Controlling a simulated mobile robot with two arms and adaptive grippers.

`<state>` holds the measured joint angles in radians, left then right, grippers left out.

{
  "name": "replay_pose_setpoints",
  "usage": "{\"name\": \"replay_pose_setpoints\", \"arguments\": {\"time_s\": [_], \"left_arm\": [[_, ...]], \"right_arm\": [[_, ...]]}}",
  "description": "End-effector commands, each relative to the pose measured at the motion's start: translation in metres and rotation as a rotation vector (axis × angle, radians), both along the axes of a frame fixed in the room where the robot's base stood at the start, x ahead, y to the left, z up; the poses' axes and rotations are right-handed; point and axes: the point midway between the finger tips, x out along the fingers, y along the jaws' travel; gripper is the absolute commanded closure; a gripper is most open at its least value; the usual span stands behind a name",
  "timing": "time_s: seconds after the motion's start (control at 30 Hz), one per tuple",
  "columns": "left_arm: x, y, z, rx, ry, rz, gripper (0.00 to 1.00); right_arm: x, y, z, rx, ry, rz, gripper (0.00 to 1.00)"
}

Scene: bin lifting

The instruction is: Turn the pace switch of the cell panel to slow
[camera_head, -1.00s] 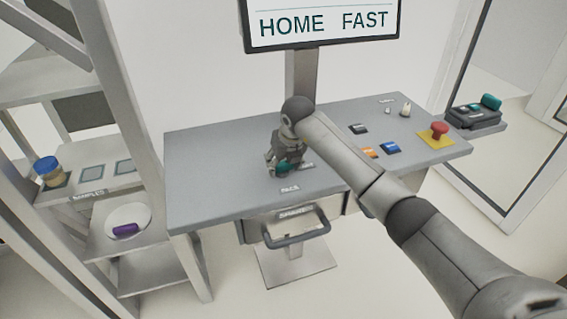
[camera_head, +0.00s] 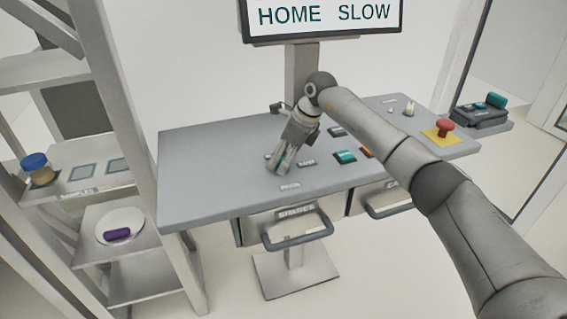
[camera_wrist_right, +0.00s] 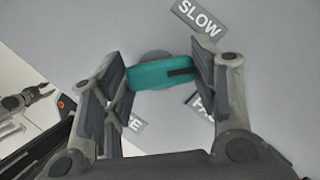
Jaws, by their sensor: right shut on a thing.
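The pace switch (camera_wrist_right: 160,72) is a teal knob with a black mark, on a grey round base in the right wrist view. The mark lies at the knob's right end, toward the SLOW label (camera_wrist_right: 198,18) and another, partly hidden label. My right gripper (camera_head: 277,165) reaches down onto the grey cell panel (camera_head: 205,160); its fingers are shut on the knob's two ends. The screen (camera_head: 322,16) above reads HOME SLOW. A small grey gripper shape, seemingly my left gripper (camera_wrist_right: 42,92), shows at the left edge of the wrist view, too small to read.
Teal (camera_head: 345,156) and orange buttons sit right of the gripper, with a red mushroom button (camera_head: 445,127) on a yellow plate farther right. Drawers with handles (camera_head: 298,234) hang below. A shelf with a jar (camera_head: 37,167) and a dish stands left. The panel's left part is clear.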

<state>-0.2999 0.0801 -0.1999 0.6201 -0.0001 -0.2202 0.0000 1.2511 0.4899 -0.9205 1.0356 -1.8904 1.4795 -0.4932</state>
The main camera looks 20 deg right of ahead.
Motion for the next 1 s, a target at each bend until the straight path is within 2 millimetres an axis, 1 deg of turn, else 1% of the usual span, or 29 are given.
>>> {"name": "replay_pose_setpoints", "arguments": {"time_s": [0.03, 0.2, 0.5, 0.7, 1.0], "left_arm": [[0.0, -0.0001, -0.0048, 0.0, 0.0, 0.0, 0.6], [0.0, -0.0002, -0.0101, 0.0, 0.0, 0.0, 0.6], [0.0001, -0.0003, -0.0137, 0.0, 0.0, -0.001, 0.6], [0.0001, -0.0004, -0.0138, 0.0, 0.0, -0.001, 0.6], [0.0, -0.0004, -0.0136, 0.0, 0.0, 0.0, 0.6]], "right_arm": [[0.0016, -0.0004, -0.0003, 0.001, -0.002, 0.042, 0.69], [0.0028, -0.0004, 0.0005, 0.001, -0.002, 0.202, 0.69], [0.0041, 0.0013, 0.0018, 0.001, -0.002, 0.463, 0.69], [0.0044, 0.0014, 0.002, 0.0, -0.002, 0.568, 0.69], [0.0048, 0.0016, 0.0022, -0.001, -0.004, 0.666, 0.69]]}}
